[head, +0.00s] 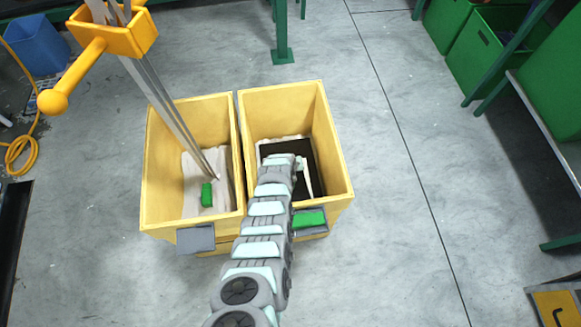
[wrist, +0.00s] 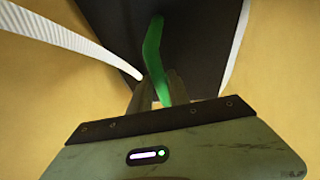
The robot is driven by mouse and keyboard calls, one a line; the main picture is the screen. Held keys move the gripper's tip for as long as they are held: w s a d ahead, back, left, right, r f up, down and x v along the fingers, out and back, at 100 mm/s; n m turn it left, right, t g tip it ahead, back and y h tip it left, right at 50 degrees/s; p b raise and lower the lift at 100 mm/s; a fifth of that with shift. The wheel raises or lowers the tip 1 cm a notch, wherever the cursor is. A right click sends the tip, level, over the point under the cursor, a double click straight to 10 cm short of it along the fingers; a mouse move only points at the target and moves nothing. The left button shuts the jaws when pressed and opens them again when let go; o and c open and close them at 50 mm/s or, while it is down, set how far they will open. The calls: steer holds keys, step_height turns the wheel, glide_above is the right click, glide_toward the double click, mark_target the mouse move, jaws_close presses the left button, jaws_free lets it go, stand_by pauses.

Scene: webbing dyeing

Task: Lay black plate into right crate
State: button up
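The black plate (head: 306,155) is inside the right crate (head: 338,188), partly hidden by my arm in the head view. In the wrist view the black plate (wrist: 200,45) shows between yellow crate walls, with a green handle-like strip (wrist: 153,45) on it. My gripper (wrist: 158,88) has its two fingers close on either side of this green strip and appears shut on it. In the head view my gripper (head: 298,164) reaches down into the right crate. I cannot tell whether the plate rests on the webbing beneath or is held just above it.
The left crate (head: 150,190) holds pale webbing (head: 193,180) and a green piece (head: 207,194). Long strips drop into it from a yellow guide with a handle (head: 125,38). White webbing also shows beside the plate (wrist: 235,45).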

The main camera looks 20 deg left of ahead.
steer(key=o, duration=0.4)
steer(key=p+v, duration=0.7)
steer(key=v, duration=0.3)
steer(key=shift+s+r, duration=0.25)
steer(key=shift+r, duration=0.1)
steer(key=shift+w, duration=0.1)
